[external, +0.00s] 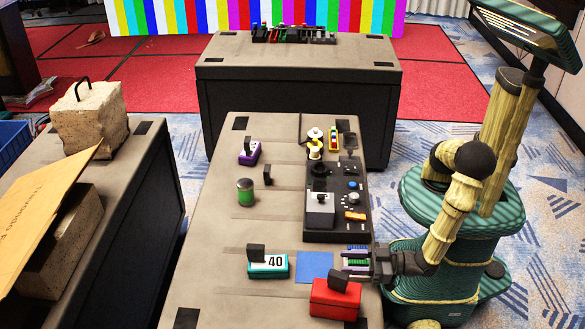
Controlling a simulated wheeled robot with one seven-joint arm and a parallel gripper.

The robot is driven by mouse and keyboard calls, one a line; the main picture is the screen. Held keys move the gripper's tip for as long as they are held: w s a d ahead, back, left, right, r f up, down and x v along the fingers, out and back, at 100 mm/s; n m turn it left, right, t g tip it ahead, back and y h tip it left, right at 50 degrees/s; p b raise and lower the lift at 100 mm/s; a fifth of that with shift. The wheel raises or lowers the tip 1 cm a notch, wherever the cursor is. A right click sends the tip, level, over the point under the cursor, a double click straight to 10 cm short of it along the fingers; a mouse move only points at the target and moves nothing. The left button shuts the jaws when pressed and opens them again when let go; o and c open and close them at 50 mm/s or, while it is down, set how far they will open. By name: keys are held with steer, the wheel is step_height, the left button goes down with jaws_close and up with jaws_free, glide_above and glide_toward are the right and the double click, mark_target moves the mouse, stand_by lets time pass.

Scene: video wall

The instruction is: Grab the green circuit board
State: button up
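A small cluster of thin purple, white and green pieces lies at the right edge of the near table. The green strip in it (355,262) looks like the green circuit board, but it is small and partly covered. My gripper (374,264) reaches in from the right, low over the table edge, with its fingertips right beside the cluster. I cannot tell whether the fingers touch the board or how far apart they are.
A blue square (314,267) lies left of the cluster. A red box (335,298) stands in front, close to my gripper. A teal box marked 40 (267,265) is further left. A black tray with a grey box (320,208) lies behind.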

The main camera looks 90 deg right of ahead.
mark_target(352, 261)
stand_by(0.4)
jaws_close()
step_height(352, 261, up, 10)
steer(key=shift+r+p, duration=0.1)
steer(key=shift+p, duration=1)
